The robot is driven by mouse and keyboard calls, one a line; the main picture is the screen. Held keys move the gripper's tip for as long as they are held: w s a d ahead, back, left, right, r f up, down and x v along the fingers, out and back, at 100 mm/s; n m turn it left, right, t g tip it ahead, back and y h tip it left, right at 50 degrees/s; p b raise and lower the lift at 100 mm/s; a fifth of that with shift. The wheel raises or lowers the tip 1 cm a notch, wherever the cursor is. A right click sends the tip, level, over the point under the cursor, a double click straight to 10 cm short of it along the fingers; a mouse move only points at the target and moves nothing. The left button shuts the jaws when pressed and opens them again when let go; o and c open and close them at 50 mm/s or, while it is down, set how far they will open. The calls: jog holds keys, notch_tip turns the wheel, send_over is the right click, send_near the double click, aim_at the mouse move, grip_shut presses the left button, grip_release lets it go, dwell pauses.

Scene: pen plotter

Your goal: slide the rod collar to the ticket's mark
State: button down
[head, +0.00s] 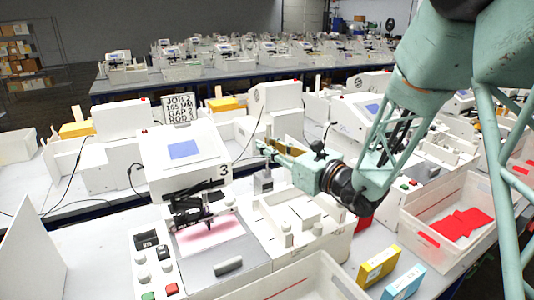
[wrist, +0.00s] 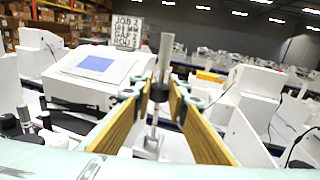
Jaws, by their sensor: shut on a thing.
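The ticket (head: 181,108) stands behind the plotter marked 3 (head: 185,160); it reads JOB 2, a length in MM that looks like 165, GAP 2 and a ROD line. It also shows in the wrist view (wrist: 127,35). In the wrist view an upright grey rod (wrist: 166,52) carries a dark collar (wrist: 160,92). My gripper (wrist: 162,88) has its two tan-padded fingers on either side of the rod at the collar, shut on the collar. In the head view my gripper (head: 268,150) reaches left beside the plotter, and the collar is too small to make out.
A grey block (head: 263,183) stands under my gripper. A white parts tray (head: 300,215) lies to its right. A bin with red sheets (head: 455,215), a yellow box (head: 378,266) and a blue box (head: 404,283) stand at the right. Machines crowd the bench behind.

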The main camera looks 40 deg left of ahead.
jog(key=shift+r, duration=0.95)
jog(key=c, duration=2.5)
grip_release()
jog(key=shift+r, duration=0.1)
jog(key=shift+c, duration=0.2)
jog(key=shift+d, duration=0.15)
jog(key=s+d, duration=0.2)
jog(key=d, duration=0.9)
jog(key=shift+d, duration=0.3)
jog(key=shift+s, duration=0.2)
